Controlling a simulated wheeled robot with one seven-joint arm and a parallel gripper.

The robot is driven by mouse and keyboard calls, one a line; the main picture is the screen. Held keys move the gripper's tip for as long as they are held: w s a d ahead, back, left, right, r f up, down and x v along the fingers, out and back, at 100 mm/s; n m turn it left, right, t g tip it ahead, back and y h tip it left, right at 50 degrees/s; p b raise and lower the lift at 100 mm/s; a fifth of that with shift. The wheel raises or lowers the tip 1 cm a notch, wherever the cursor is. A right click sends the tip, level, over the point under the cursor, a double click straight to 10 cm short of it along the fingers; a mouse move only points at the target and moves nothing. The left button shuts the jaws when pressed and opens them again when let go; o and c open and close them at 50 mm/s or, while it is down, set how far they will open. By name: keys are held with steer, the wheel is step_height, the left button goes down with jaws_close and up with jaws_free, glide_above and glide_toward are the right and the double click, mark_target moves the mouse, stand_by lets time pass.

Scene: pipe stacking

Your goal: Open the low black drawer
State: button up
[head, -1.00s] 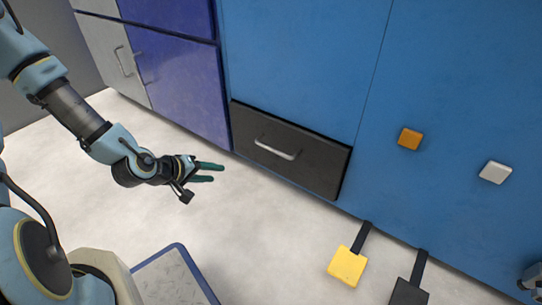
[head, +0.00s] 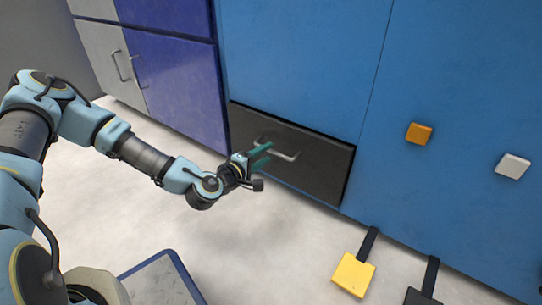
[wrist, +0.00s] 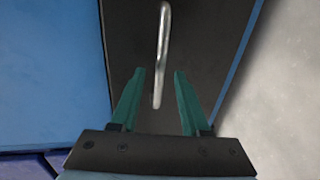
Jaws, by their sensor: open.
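The low black drawer (head: 315,172) is set into the bottom of the blue cabinet wall and looks shut. Its silver bar handle (head: 288,155) runs across the middle of its front. My gripper (head: 264,156) is in front of the drawer, its green fingers pointing at the front and overlapping the handle's left end in the head view. In the wrist view the gripper (wrist: 152,98) is open and empty. There the handle (wrist: 162,50) appears upright, its near end between the fingertips in the picture. I cannot tell whether the fingers touch it.
A yellow pedal (head: 353,273) and a dark pedal (head: 418,297) stick out at floor level to the right. An orange button (head: 419,133) and a white button (head: 513,166) are on the blue wall. Purple doors (head: 180,85) stand left. The floor before the drawer is clear.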

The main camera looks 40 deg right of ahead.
mark_target(270, 151)
steer(key=shift+b+x, duration=0.5)
steer(key=shift+x, duration=1.25)
jaws_close()
